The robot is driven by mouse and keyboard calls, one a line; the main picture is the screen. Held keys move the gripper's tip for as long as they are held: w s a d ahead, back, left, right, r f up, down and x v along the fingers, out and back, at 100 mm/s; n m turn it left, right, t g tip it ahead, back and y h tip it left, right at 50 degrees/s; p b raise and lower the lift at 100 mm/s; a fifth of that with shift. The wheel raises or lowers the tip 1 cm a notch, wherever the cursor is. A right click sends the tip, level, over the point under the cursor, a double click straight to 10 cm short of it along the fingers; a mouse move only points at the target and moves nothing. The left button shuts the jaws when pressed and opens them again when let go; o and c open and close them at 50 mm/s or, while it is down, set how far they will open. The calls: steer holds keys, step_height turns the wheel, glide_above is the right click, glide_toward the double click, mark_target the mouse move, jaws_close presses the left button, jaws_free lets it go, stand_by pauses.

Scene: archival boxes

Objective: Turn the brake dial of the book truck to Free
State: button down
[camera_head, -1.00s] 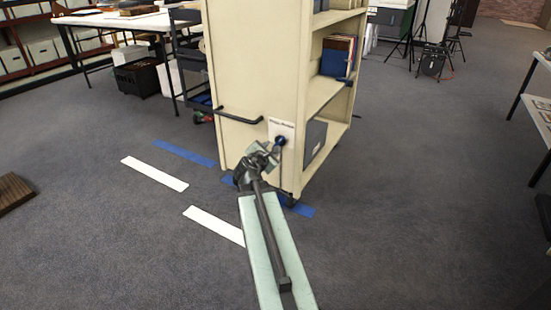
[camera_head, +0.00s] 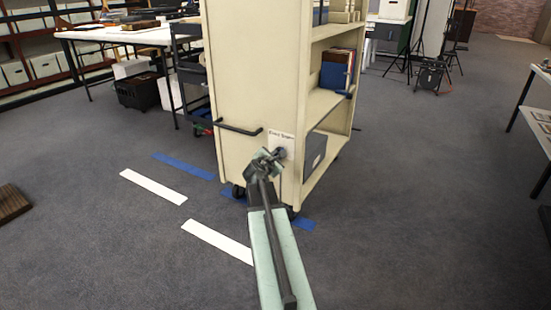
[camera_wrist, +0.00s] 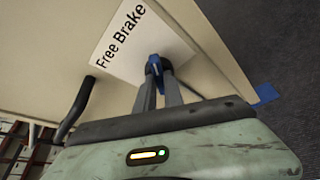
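The cream book truck (camera_head: 232,75) stands ahead, with its end panel facing me. A white label (camera_wrist: 135,45) reading "Free Brake" is on the panel, low near its right edge in the head view. The blue brake dial (camera_wrist: 154,64) sits at the label's edge, in front of the panel. My gripper (camera_wrist: 156,72) has its two dark fingers close together, one on each side of the dial's blue knob, and looks shut on it. In the head view my gripper (camera_head: 278,153) largely covers the dial. The exact pointer direction is hard to tell.
A dark handle bar (camera_head: 238,129) sticks out from the panel left of the label. Blue tape (camera_head: 183,166) and white strips (camera_head: 152,186) lie on the carpet. A white table (camera_head: 115,35) is behind at left, another (camera_head: 540,105) at the right edge. Carpet at right is open.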

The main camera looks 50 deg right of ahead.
steer(key=shift+a, duration=0.3)
steer(key=shift+d, duration=0.25)
steer(key=shift+w+d+r+n+g+p, duration=0.1)
steer(key=shift+n+g+p, duration=0.25)
steer(key=shift+n, duration=0.15)
steer(key=n+g, duration=0.1)
steer(key=n, duration=0.1)
steer(key=n+g+p, duration=0.1)
steer(key=shift+w+n+g, duration=0.25)
steer(key=shift+n+g, duration=0.05)
steer(key=shift+g, duration=0.05)
steer(key=shift+w+n+g+h+b, duration=0.1)
steer(key=shift+n+g+h+b, duration=0.25)
steer(key=shift+n+g, duration=0.6)
steer(key=shift+n+g+h+b, duration=0.35)
steer(key=shift+n+g+b, duration=0.25)
steer(key=shift+n, duration=0.85)
steer(key=shift+a, duration=0.2)
